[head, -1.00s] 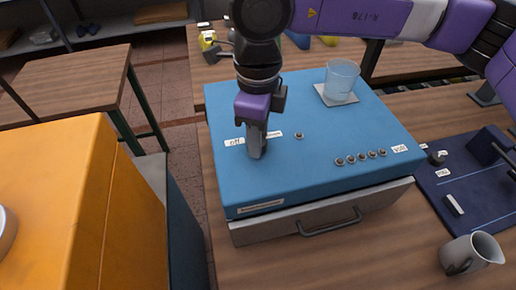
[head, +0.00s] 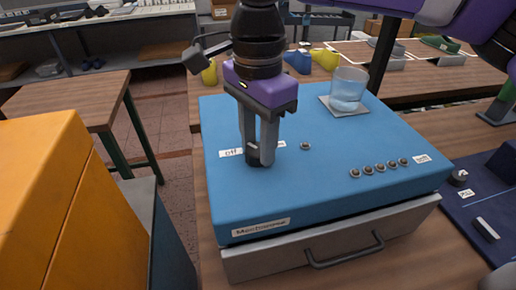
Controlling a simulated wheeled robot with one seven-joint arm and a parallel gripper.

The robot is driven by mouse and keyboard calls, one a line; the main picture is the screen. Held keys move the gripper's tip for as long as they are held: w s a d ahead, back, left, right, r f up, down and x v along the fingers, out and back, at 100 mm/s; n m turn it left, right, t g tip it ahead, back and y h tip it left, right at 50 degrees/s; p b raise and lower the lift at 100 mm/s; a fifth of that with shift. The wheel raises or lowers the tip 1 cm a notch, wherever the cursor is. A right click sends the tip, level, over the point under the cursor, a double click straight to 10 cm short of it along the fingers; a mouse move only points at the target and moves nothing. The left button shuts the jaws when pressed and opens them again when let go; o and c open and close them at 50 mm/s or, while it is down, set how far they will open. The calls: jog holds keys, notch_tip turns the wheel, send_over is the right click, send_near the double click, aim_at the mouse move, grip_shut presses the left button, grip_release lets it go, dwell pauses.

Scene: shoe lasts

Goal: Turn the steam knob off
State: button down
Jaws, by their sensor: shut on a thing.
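The steam knob (head: 253,154) is a small dark knob on top of the blue machine (head: 310,190), towards its left side. My gripper (head: 261,158) points down with its two grey fingers around the knob, shut on it. The fingers hide most of the knob, so its pointer cannot be seen. A white label reading "off" (head: 231,153) lies just left of the fingers. Another white label (head: 279,145) lies just right of them, its text too small to read.
A glass of water (head: 348,91) stands on a coaster at the machine's back right. Several small buttons (head: 379,170) line its front right. A drawer handle (head: 346,250) juts out in front. An orange cabinet (head: 60,200) stands at left, a blue panel (head: 485,210) at right.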

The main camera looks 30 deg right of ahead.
aim_at(257, 148)
jog(key=shift+a+n+b, duration=0.1)
jog(key=shift+n+b, duration=0.3)
jog(key=shift+n, duration=0.7)
jog(key=shift+r, duration=0.1)
jog(key=c, duration=0.9)
grip_release()
notch_tip(257, 148, up, 8)
jog(key=shift+f, duration=0.1)
